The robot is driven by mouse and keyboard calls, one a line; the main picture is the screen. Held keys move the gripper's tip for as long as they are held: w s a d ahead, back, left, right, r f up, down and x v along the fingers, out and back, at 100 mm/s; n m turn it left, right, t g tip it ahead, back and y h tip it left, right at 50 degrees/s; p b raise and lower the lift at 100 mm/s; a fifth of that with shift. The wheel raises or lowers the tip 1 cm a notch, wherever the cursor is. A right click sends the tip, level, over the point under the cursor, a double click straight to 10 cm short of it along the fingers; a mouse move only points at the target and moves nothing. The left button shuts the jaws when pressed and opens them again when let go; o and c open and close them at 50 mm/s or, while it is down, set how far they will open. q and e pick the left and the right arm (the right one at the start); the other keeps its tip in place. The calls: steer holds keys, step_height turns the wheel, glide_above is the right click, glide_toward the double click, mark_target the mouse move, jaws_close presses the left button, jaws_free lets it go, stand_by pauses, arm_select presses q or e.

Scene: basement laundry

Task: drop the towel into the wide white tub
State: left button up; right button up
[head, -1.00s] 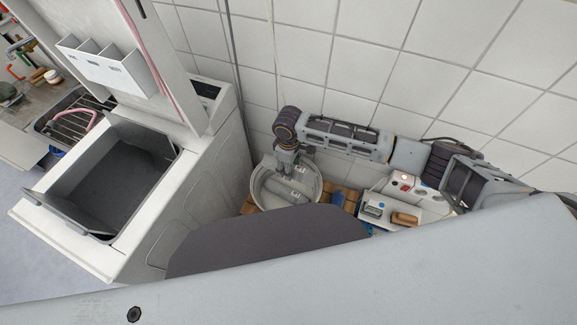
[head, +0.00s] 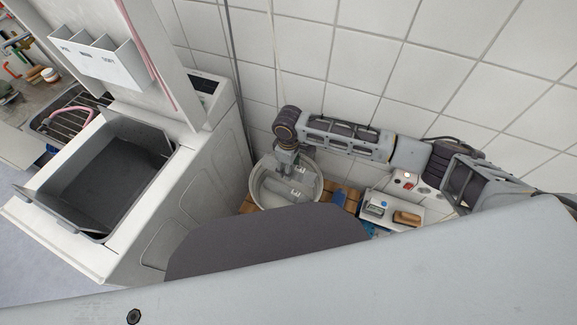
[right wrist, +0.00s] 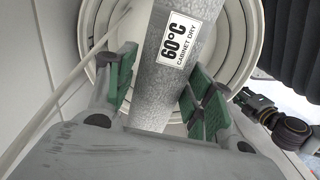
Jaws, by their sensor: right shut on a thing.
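The wide white tub (head: 257,182) is round and stands low against the tiled wall in the head view. My right gripper (head: 292,180) reaches down over it. In the right wrist view, my right gripper (right wrist: 164,82) has its green-padded fingers on both sides of a long speckled grey roll (right wrist: 157,95), which I take as the towel. The roll bears a white label reading "60°C CABINET DRY". The tub's pale rings (right wrist: 240,45) lie behind the roll. Whether the roll touches the tub's floor is not clear. My left gripper is out of view.
Wooden slats (head: 350,198) and a white tray (head: 412,204) with small items lie to the right. The tiled wall is close behind my right arm.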

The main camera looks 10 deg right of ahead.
stand_by(0.3)
steer(key=o, duration=1.2)
steer(key=shift+c, duration=0.2)
step_height(320, 180, up, 12)
steer(key=shift+f, duration=0.1)
stand_by(0.8)
